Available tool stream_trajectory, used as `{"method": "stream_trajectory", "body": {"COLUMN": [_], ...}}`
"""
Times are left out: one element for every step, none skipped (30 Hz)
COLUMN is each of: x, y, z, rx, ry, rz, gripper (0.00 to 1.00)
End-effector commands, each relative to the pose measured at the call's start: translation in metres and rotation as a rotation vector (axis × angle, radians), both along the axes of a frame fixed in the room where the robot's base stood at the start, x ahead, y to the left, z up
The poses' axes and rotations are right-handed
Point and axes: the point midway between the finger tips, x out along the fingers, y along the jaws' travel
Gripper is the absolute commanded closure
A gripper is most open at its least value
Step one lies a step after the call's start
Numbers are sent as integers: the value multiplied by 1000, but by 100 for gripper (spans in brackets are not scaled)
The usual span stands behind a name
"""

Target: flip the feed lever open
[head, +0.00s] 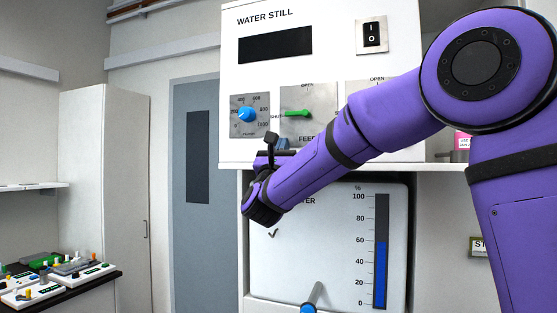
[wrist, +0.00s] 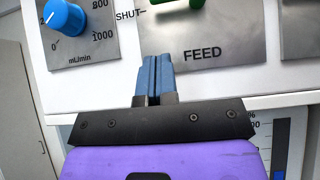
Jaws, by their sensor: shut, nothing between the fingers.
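The green feed lever (head: 296,113) is on a metal plate labelled FEED on the white water still panel. It lies roughly level, with its handle end pointing left toward the SHUT mark; OPEN is marked above. In the wrist view only the lower part of the lever (wrist: 178,4) shows, at the top edge. My gripper (wrist: 153,58) has its blue fingers together with nothing between them, below the lever and apart from it in the picture.
A blue flow knob (head: 246,115) marked mL/min sits left of the lever. A black power switch (head: 372,34) is above right. Another plate marked OPEN is at right, mostly behind my arm. Below is a level gauge (head: 381,250), about half full. A grey door (head: 204,190) stands behind.

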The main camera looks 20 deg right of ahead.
Motion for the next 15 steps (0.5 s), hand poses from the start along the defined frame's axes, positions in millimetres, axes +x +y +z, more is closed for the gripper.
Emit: {"method": "stream_trajectory", "body": {"x": [6, 9, 13, 15, 14, 13, 13, 13, 13, 13, 13, 13, 13, 13, 13], "y": [-5, -7, -10, -12, -10, -10, -10, -10, -10, -10, -10, -10, -10, -10, -10], "z": [7, 11, 16, 20, 26, 32, 36, 39, 43, 46, 49, 51, 53, 54, 55], "rx": [1, 1, 2, 2, 1, 1, 1, 1, 1, 1, 1, 1, 1, 1, 0], "ry": [-2, -2, -2, -2, -3, -3, -3, -2, -2, -2, -2, -2, -1, 0, 0], "rz": [-2, -2, -1, -1, 0, 0, 0, 0, 0, 1, 1, 0, 0, 1, 0], "gripper": [100, 100, 100, 100, 100, 100, 100, 100, 100, 100, 100, 100, 100, 100, 100]}}
